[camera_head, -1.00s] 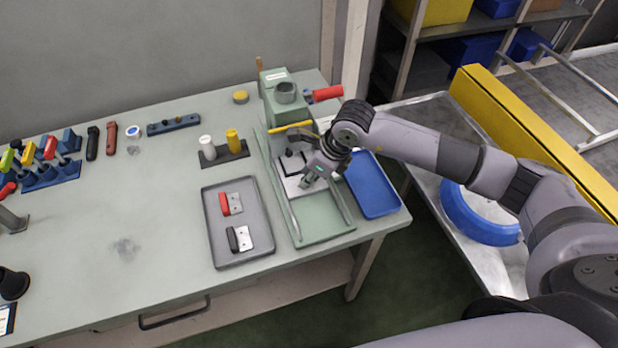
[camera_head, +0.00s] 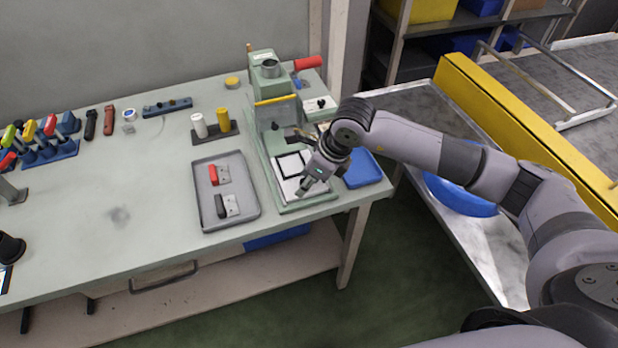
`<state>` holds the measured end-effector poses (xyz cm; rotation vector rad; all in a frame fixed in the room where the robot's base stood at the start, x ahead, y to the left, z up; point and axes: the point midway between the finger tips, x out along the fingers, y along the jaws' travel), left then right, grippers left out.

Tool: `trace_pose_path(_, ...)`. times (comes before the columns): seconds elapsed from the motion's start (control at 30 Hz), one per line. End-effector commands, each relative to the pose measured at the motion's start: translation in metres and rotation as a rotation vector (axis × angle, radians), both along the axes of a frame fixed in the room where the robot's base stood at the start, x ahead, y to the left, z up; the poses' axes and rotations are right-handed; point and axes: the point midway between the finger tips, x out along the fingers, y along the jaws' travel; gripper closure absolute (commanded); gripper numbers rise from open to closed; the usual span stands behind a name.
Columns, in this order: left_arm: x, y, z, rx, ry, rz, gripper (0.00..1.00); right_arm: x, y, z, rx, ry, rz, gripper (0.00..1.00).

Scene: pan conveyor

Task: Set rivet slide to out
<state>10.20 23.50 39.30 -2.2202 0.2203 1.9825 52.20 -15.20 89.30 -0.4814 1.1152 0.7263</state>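The green rivet press (camera_head: 268,85) stands at the right end of the bench, with a red handle (camera_head: 308,63) and a yellow bar across its front. Its slide, a white plate with black frame-like marks (camera_head: 287,165), sits at the front end of the green bed (camera_head: 262,150), drawn out from under the press head. My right gripper (camera_head: 303,190) is low over the slide's front right part, pointing down. Its fingertips are small and close to the plate; I cannot tell whether they grip or touch it. My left gripper is not in view.
A grey tray (camera_head: 201,185) with a red-handled and a black-handled piece lies left of the press. A blue tray (camera_head: 362,170) lies to its right, partly behind my arm. White and yellow cylinders stand in a holder (camera_head: 205,136). The bench's middle is clear.

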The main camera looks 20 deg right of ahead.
Motion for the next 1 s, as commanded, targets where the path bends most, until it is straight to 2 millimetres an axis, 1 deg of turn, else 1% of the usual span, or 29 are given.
trace_pose_path(0.03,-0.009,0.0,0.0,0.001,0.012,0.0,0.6,0.001,0.0,0.001,-0.001,-0.002,-0.001,0.59)
trace_pose_path(0.1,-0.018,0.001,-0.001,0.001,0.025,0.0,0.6,0.001,-0.001,0.001,0.0,-0.003,-0.002,0.59)
trace_pose_path(0.2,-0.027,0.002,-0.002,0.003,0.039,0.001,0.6,0.002,-0.001,0.001,0.0,-0.004,-0.002,0.59)
trace_pose_path(0.27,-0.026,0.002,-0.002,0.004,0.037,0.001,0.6,0.002,-0.001,0.002,-0.001,-0.005,-0.003,0.59)
trace_pose_path(0.33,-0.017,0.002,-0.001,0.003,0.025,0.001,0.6,0.002,-0.002,0.003,-0.001,-0.007,-0.003,0.59)
trace_pose_path(0.43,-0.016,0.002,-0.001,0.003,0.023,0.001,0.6,0.001,-0.004,0.011,0.0,-0.008,-0.005,0.59)
trace_pose_path(0.57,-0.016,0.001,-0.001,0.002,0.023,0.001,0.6,-0.005,-0.01,0.032,-0.002,-0.01,-0.003,0.59)
trace_pose_path(0.8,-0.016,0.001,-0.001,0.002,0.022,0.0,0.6,-0.019,-0.025,0.079,-0.001,-0.01,-0.003,0.59)
trace_pose_path(0.9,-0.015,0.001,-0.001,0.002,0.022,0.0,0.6,-0.024,-0.029,0.095,0.0,-0.007,-0.002,0.59)
trace_pose_path(1.0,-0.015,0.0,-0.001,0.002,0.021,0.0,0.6,-0.027,-0.032,0.105,-0.001,-0.007,-0.002,0.59)
